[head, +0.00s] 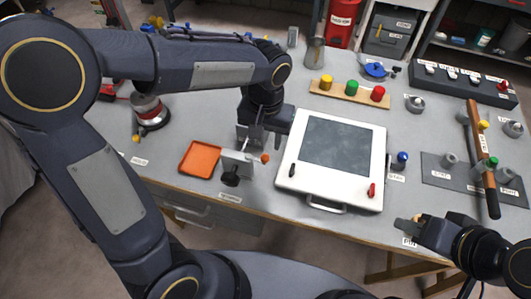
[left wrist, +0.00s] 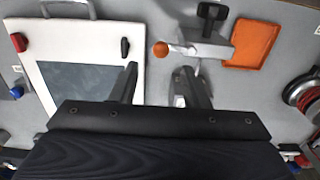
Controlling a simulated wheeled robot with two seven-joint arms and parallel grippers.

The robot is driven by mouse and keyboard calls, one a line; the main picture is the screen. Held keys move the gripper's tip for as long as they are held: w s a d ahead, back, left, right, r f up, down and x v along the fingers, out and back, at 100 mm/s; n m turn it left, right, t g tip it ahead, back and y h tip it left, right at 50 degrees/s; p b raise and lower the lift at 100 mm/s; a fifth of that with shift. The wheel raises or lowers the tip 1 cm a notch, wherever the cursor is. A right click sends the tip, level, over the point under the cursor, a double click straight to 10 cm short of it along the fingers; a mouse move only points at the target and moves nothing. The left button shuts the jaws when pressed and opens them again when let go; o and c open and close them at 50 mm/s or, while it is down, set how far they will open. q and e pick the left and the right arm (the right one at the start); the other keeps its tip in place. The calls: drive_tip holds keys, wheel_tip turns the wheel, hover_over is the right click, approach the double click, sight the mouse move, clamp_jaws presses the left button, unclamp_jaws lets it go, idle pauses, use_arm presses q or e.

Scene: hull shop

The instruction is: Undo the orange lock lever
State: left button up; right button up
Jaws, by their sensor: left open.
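The orange ball knob (head: 265,158) is the orange part of a small grey fixture (head: 237,163) with a black handle, just left of the white framed panel. In the left wrist view the knob (left wrist: 160,49) sits at the end of a short grey arm on the fixture (left wrist: 210,47). My left gripper (head: 259,143) is open and points down over this spot. Its two fingers (left wrist: 161,73) are spread and empty, with the knob just beyond their tips in the left wrist view. My right gripper (head: 404,224) is at the front table edge, seen side-on; its opening is unclear.
The white panel (head: 283,182) with a dark window, a black lever and a red lever lies right of the knob. An orange tray (head: 200,159) lies left of the fixture. A wooden block with coloured knobs (head: 350,93) is behind. A mallet (head: 480,150) lies at right.

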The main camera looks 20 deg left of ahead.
sight(265, 156)
use_arm(q)
wheel_tip(265, 156, down, 7)
drive_tip(key=shift+a+r, duration=0.1)
drive_tip(key=shift+r, duration=0.05)
clamp_jaws()
idle(0.4)
